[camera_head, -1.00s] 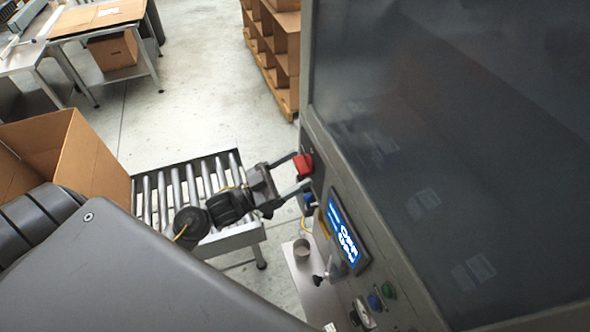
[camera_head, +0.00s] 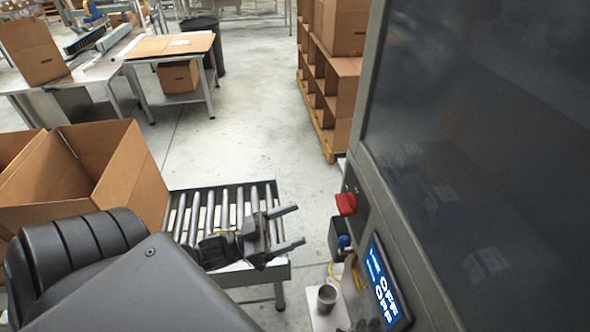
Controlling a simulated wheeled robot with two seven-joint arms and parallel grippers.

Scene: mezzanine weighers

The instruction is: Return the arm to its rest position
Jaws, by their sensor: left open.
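My left gripper (camera_head: 288,228) is open and empty. Its two fingers point right, above the end of the roller conveyor (camera_head: 231,202). A gap separates the fingertips from the grey machine (camera_head: 420,255) on the right. My right gripper is not in view.
Open cardboard boxes (camera_head: 130,178) stand at the left by the conveyor. A small grey cup (camera_head: 327,298) stands on a light plate beside the machine. A shelf of cardboard boxes (camera_head: 345,92) and a table (camera_head: 172,47) are farther back. The floor between is clear.

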